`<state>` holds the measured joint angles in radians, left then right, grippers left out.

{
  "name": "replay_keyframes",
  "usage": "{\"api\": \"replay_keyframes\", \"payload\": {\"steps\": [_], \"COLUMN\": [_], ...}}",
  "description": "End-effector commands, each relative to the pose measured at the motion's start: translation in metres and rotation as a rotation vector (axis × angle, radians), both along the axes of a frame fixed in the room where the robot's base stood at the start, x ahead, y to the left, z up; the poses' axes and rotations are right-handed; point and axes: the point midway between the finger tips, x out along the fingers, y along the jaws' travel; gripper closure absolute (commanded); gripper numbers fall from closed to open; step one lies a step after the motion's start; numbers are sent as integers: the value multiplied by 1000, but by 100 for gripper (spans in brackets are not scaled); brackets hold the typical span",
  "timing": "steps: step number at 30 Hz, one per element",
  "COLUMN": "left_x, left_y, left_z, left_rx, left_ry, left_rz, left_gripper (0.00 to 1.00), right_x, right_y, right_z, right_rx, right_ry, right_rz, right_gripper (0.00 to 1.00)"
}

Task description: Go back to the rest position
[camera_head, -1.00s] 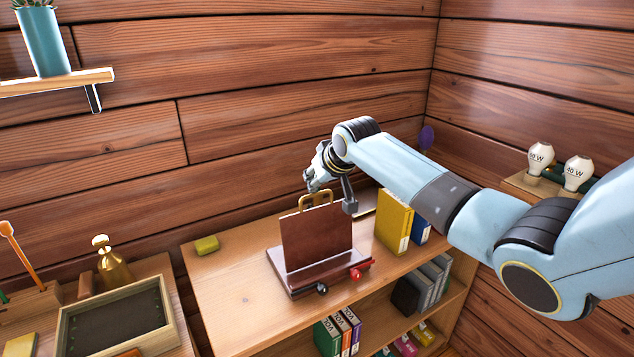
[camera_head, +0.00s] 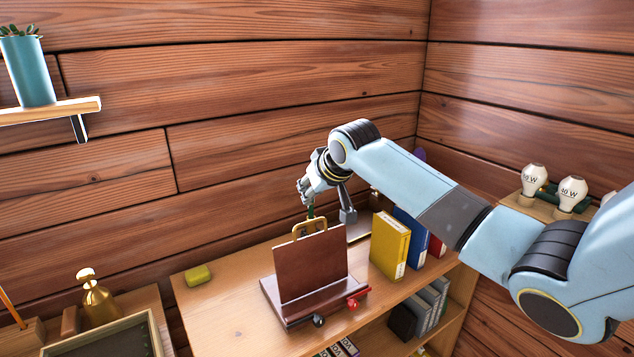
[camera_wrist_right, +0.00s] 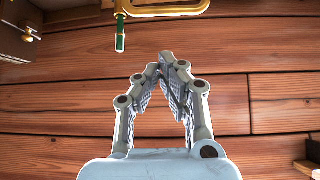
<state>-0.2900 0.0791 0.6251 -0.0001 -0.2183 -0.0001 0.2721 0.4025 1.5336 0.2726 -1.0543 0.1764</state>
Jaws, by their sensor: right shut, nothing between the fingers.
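My right gripper (camera_head: 311,190) is above the back of the shelf top, behind and above the brown upright board (camera_head: 310,266) with a gold handle (camera_head: 310,228). In the right wrist view the gripper (camera_wrist_right: 167,62) has its fingertips together with nothing between them. The gold handle also shows at the top of that view (camera_wrist_right: 165,8), apart from the fingers, with a small green piece (camera_wrist_right: 120,35) beside it. My left gripper is not in view.
The wooden shelf top (camera_head: 220,310) holds a yellow-green block (camera_head: 198,275), a yellow book (camera_head: 389,245) and a blue book (camera_head: 409,238). Light bulbs (camera_head: 572,193) stand on a wall shelf at right. A potted plant (camera_head: 27,70) stands at upper left. A gold bottle (camera_head: 95,300) stands at lower left.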

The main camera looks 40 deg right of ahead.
Motion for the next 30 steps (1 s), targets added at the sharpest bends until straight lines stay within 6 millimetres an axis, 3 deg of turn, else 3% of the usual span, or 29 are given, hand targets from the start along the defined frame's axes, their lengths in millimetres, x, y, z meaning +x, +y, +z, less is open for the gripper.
{"api": "replay_keyframes", "payload": {"steps": [3, 6, 13, 20, 23, 27, 30], "left_x": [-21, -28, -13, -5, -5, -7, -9], "left_y": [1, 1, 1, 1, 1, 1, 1], "left_z": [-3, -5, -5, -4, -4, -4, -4], "left_rx": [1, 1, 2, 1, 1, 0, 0], "left_ry": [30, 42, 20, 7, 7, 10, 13], "left_rz": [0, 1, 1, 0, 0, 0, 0], "left_gripper": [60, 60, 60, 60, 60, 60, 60], "right_x": [-14, -23, -32, -39, -67, -141, -189], "right_y": [2, 4, 5, 12, 33, 79, 101], "right_z": [16, 27, 37, 30, 10, -26, -39], "right_rx": [-3, -1, 0, -2, -15, -40, -54], "right_ry": [-2, -3, -2, 13, 59, 168, 233], "right_rz": [1, 1, 0, 10, 46, 120, 156], "right_gripper": [100, 100, 100, 100, 100, 100, 100]}}
